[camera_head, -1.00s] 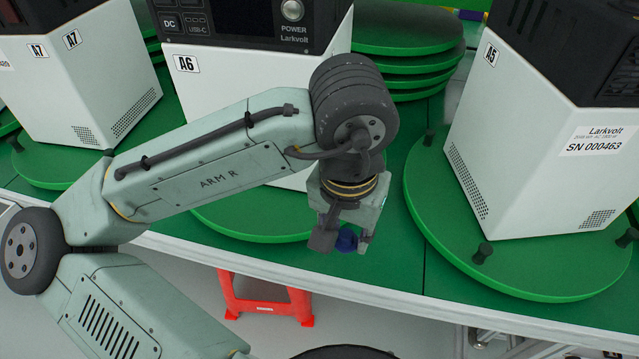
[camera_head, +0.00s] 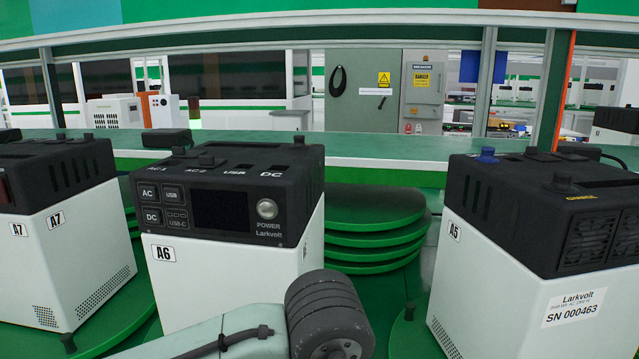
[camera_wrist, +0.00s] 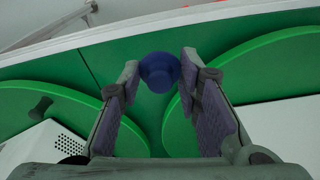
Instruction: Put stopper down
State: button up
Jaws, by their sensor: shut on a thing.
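My gripper (camera_wrist: 159,70) shows only in the wrist view, where it is shut on a blue stopper (camera_wrist: 160,76). The stopper is a small round blue piece held between the fingertips. Below it are the green table surface and parts of two green turntable discs, one at left (camera_wrist: 55,100) and one at right (camera_wrist: 245,70). I cannot tell its height above them. In the head view my gripper and the held stopper are out of frame, below the bottom edge.
White power units A7 (camera_head: 70,255), A6 (camera_head: 185,283) and A5 (camera_head: 480,265) stand on the line. A small blue cap (camera_head: 487,156) sits on top of A5. A stack of green discs (camera_head: 375,235) stands behind, between A6 and A5.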

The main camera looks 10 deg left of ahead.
jog(key=shift+r+p, duration=0.45)
jog(key=shift+r, duration=0.1)
jog(key=shift+f, duration=0.15)
jog(key=w+a, duration=0.2)
jog(key=a, duration=0.2)
jog(key=w+a+f+p, duration=0.1)
jog(key=w+a, duration=0.2)
jog(key=a, duration=0.1)
jog(key=w+a+p, duration=0.1)
jog(key=w+a, duration=0.1)
jog(key=a, duration=0.2)
jog(key=shift+w+a+f, duration=0.15)
jog(key=shift+w+a, duration=0.1)
jog(key=shift+w, duration=0.15)
jog(key=shift+w+a+f+p, duration=0.15)
jog(key=shift+a+f+p, duration=0.2)
jog(key=shift+f, duration=0.2)
jog(key=shift+w+a+f+p, duration=0.15)
jog(key=shift+a+f+p, duration=0.15)
jog(key=shift+f, duration=0.2)
jog(key=shift+d+f+p, duration=0.1)
jog(key=shift+f+p, duration=0.25)
jog(key=shift+p, duration=0.15)
jog(key=shift+f, duration=0.25)
jog(key=shift+f, duration=0.1)
jog(key=shift+f, duration=0.15)
jog(key=o, duration=0.8)
